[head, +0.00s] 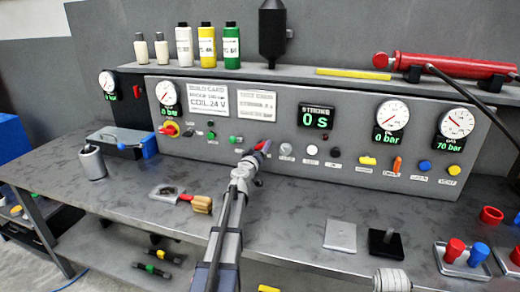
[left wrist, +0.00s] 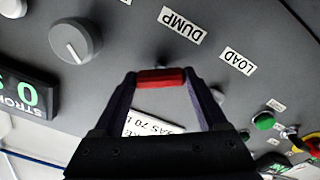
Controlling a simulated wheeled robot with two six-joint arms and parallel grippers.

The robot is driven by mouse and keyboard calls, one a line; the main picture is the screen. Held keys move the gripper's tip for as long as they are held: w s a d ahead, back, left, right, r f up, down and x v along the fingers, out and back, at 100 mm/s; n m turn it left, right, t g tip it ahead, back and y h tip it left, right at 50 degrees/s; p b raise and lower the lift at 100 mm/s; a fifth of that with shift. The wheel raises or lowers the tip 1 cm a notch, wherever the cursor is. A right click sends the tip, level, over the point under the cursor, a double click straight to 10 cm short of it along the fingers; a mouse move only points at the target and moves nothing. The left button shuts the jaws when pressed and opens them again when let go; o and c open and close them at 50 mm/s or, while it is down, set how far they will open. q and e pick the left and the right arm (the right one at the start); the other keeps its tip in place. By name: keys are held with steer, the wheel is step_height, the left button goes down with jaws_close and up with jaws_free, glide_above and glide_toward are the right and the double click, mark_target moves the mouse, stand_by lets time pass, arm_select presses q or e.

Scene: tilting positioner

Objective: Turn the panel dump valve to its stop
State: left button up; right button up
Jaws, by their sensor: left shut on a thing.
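The panel dump valve's red handle (left wrist: 160,77) lies crosswise between my left fingertips in the left wrist view, beside the DUMP label (left wrist: 184,24). My left gripper (head: 258,152) reaches up to the panel front in the head view. It is shut on the red handle; a bit of red (head: 266,145) shows at its tips there. The fingers hide most of the valve body, so its exact angle is hard to tell.
The grey panel (head: 300,165) carries a grey knob (left wrist: 75,41), a STROKE display (head: 316,117), gauges and several buttons close by. An orange handle (head: 397,165) is further right. The bench middle is mostly clear.

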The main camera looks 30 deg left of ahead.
arm_select(q)
steer(key=n, duration=0.5)
steer(key=shift+n, duration=0.4)
steer(key=n, duration=0.5)
steer(key=shift+n, duration=0.5)
steer(key=o, duration=1.3)
steer(key=shift+s, duration=0.1)
steer(key=v, duration=0.7)
steer(key=shift+s, duration=0.35)
steer(key=shift+r, duration=0.1)
